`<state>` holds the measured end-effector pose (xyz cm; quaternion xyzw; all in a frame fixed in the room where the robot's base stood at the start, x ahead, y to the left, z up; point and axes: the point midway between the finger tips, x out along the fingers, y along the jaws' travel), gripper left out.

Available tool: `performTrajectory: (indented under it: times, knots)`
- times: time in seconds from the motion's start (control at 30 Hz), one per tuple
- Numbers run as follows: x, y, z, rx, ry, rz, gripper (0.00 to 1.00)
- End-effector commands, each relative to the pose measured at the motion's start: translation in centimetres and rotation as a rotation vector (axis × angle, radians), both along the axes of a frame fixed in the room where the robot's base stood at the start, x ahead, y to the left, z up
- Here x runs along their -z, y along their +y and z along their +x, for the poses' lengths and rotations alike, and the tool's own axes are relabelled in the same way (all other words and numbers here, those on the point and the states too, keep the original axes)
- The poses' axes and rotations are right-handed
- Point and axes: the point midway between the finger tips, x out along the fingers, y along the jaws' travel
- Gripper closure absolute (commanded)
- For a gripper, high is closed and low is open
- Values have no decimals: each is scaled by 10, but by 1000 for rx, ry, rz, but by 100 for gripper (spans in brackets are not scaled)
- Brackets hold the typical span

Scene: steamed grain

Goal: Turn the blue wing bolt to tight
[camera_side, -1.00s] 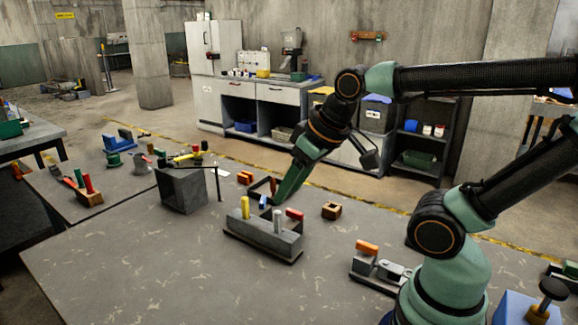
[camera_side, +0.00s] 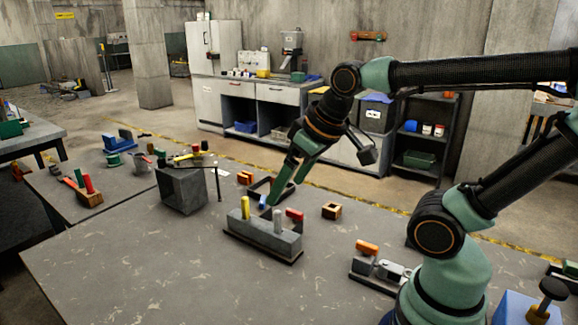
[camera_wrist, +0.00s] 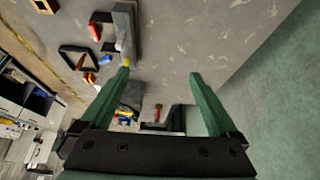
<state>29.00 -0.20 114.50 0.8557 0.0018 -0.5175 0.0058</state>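The grey block (camera_side: 258,240) on the table carries a yellow upright piece (camera_side: 245,208), a grey upright piece (camera_side: 278,221) and a red handle-like piece (camera_side: 294,214). A small blue piece (camera_side: 262,202), which looks like the blue wing bolt, shows at the block's back. My gripper (camera_side: 284,192) is above and behind the block, close to the blue piece; contact cannot be told. In the wrist view my gripper (camera_wrist: 160,74) is open and nothing is between its fingers. There the block (camera_wrist: 125,32) lies beyond the left finger.
A large grey box (camera_side: 183,190) stands to the left. An orange-topped fixture (camera_side: 367,248) is near my base. The front tabletop is clear.

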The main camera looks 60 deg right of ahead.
Motion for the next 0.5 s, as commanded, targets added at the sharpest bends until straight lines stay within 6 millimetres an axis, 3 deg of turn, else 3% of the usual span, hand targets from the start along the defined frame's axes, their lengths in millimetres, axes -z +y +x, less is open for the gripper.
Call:
performTrajectory:
  times: [0.3, 0.5]
  knots:
    - [-25, -26, 52, -86, 109, -68, 5]
    - [-30, -49, 93, -160, 187, -105, 5]
